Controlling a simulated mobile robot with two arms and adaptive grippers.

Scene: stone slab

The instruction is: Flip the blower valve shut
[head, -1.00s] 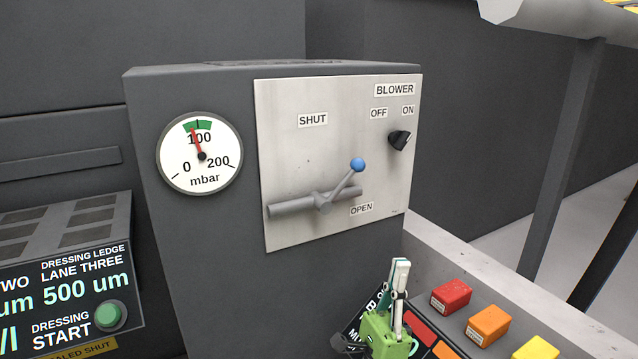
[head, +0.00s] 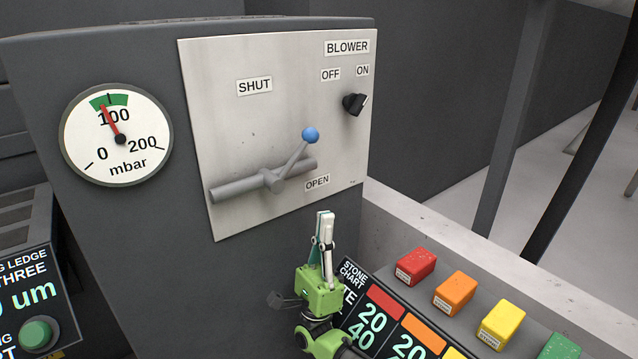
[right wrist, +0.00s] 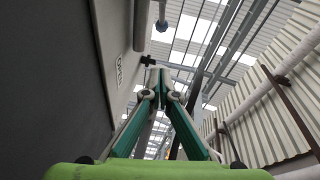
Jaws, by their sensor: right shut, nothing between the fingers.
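The blower valve is a grey pipe (head: 236,188) with a lever (head: 292,160) ending in a blue ball knob (head: 310,135), on a light metal panel (head: 225,130). The lever tilts up and right, its knob above the OPEN label (head: 317,182). The SHUT label (head: 254,86) is higher and to the left. My green right gripper (head: 325,216) points upward below the panel, shut and empty, apart from the lever. In the right wrist view its fingertips (right wrist: 159,74) are together, and the blue knob (right wrist: 162,25) is beyond them. My left gripper is out of view.
The blower knob (head: 354,104) is at the panel's upper right. A pressure gauge (head: 117,135) is to the left, its needle near 100 in the green band. Several coloured blocks, including a red one (head: 416,266), line the ledge at lower right, beside the stone chart (head: 368,318).

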